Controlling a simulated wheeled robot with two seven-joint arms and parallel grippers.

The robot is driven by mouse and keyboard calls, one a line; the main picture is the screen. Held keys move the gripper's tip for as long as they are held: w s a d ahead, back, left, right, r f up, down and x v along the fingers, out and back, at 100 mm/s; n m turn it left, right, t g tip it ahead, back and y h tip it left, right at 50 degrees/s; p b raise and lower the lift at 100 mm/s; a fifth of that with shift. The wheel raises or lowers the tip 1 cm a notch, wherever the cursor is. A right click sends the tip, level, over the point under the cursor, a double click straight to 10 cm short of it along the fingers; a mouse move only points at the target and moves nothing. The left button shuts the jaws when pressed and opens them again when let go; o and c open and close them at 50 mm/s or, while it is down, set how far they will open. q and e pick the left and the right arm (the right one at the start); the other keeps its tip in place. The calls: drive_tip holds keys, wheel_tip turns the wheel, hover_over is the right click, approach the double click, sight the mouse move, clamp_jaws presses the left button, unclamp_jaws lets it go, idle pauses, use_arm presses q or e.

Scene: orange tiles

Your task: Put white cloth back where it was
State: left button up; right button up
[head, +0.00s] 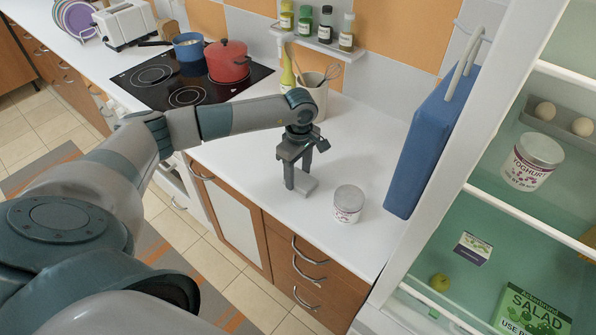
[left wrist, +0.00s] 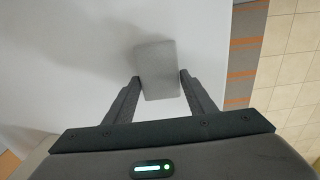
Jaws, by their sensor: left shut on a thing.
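The white cloth (head: 305,185) looks like a small pale grey folded pad on the white counter (head: 235,165), left of the yoghurt tub. My left gripper (head: 299,174) points down at it and is shut on it. In the left wrist view the cloth (left wrist: 158,68) sits between the fingertips of the gripper (left wrist: 160,84), which touch its two sides. I cannot tell whether the cloth rests on the counter or hangs just above it. My right gripper is not in view.
A yoghurt tub (head: 348,203) stands right of the cloth, near the counter's front edge. A blue board-like thing (head: 432,140) hangs beside the open fridge (head: 470,220). A utensil pot (head: 313,95) stands behind my wrist. Red (head: 228,62) and blue (head: 188,47) pots stand on the hob.

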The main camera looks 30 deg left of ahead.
sight(299, 177)
use_arm(q)
drive_tip(key=shift+f, duration=0.1)
drive_tip(key=shift+f, duration=0.15)
drive_tip(key=o, duration=0.9)
drive_tip(key=shift+o, duration=0.2)
drive_tip(key=shift+r, duration=0.3)
drive_tip(key=shift+w+r+b, duration=0.1)
drive_tip(key=shift+r+b, duration=0.2)
drive_tip(key=shift+b, duration=0.1)
wheel_tip(299, 177, up, 11)
drive_tip(key=b, duration=0.5)
drive_tip(key=shift+r, duration=0.15)
drive_tip(key=shift+d, duration=0.1)
